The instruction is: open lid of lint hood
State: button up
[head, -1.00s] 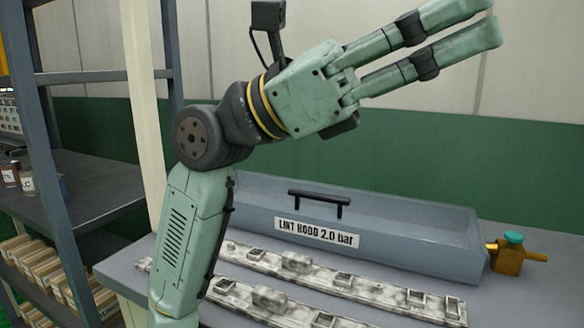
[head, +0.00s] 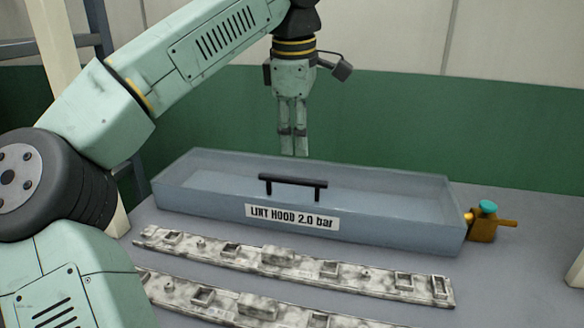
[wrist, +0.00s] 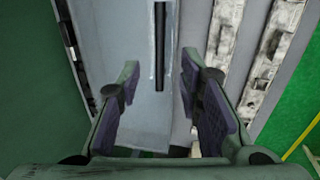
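The lint hood (head: 370,225) is a long, see-through blue-grey box on the table, with a label reading "LINT HOOD 2.0 bar" on its front. Its lid looks closed. A black bar handle (head: 293,182) stands on it; the handle also shows in the wrist view (wrist: 161,45). My gripper (head: 294,153) points down above the hood, its tips showing just above and behind the handle in the head view. In the wrist view my fingers (wrist: 160,66) are spread with nothing between them, and the handle lies beyond the tips, roughly in line with the gap.
A brass valve with a teal knob (head: 488,207) sits at the hood's right end. Two dirty whitish strips with clips, a rear one (head: 345,279) and a front one (head: 210,300), lie before the hood. A green and pale wall (head: 390,120) stands behind.

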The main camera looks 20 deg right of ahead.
aim_at(300, 179)
jog(key=f, duration=0.3)
jog(key=w+f, duration=0.1)
jog(key=f, duration=0.2)
jog(key=d+f, duration=0.1)
jog(key=f, duration=0.1)
jog(key=shift+w+f+p, duration=0.15)
jog(key=shift+f+p, duration=0.15)
jog(key=shift+f, duration=0.1)
jog(key=shift+c, duration=0.4)
grip_shut()
